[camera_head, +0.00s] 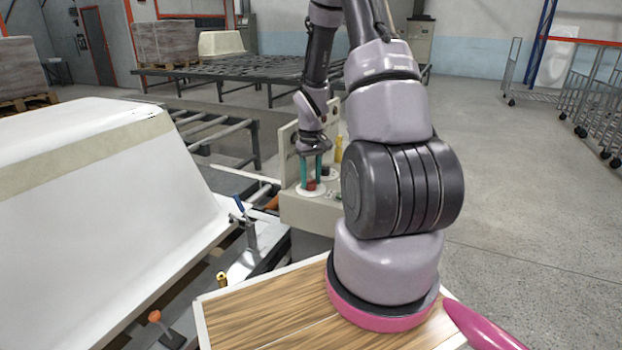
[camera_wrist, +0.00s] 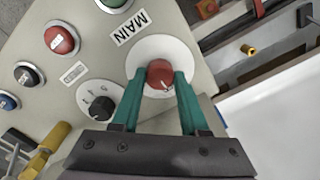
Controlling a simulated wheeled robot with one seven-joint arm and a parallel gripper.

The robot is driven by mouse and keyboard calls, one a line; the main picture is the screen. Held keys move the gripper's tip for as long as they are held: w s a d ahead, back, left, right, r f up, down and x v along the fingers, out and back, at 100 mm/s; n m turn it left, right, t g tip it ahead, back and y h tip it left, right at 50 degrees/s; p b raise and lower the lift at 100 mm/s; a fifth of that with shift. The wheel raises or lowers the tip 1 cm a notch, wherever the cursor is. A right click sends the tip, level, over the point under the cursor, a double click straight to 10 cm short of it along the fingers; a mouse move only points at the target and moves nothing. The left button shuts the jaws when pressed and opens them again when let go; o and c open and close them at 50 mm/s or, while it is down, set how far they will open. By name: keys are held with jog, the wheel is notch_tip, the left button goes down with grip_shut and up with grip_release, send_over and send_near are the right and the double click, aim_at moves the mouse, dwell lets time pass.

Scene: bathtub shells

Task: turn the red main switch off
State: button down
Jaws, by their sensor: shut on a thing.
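The red main switch (camera_wrist: 161,74) is a round red knob on a white disc, beside a label reading MAIN. It also shows small in the head view (camera_head: 311,185), on top of the control box. My gripper (camera_wrist: 160,80) points down at the box, with its two green fingers on either side of the red knob, shut on it. In the head view my gripper (camera_head: 311,176) stands over the box from above. The knob's white pointer mark is partly visible between the fingertips. The fingers cover the knob's sides.
The panel (camera_wrist: 90,80) also bears a red push button (camera_wrist: 61,39), a black selector (camera_wrist: 101,107), a green button and a blue one. A yellow handle (camera_wrist: 50,140) stands near its edge. A white tub shell (camera_head: 90,180) fills the left of the head view.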

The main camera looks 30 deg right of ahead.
dwell(0.4)
jog(key=shift+c, duration=2.1)
grip_release()
jog(key=shift+r, duration=0.1)
notch_tip(320, 180, up, 11)
jog(key=shift+f, duration=0.2)
notch_tip(320, 180, up, 10)
jog(key=m+t, duration=0.1)
jog(key=t, duration=0.1)
send_over(311, 182)
jog(key=s+a, duration=0.3)
jog(key=a, duration=0.1)
jog(key=s+a+r+m+t+y, duration=0.1)
jog(key=s+a+r+t, duration=0.1)
jog(key=s+a+r, duration=0.2)
jog(key=s+a+r+m+t+y, duration=0.1)
jog(key=s+a+r, duration=0.4)
jog(key=s+r, duration=0.6)
jog(key=shift+s+a+r+m+t, duration=0.15)
jog(key=shift+s+r+m+t, duration=0.15)
jog(key=shift+s+m+t, duration=0.6)
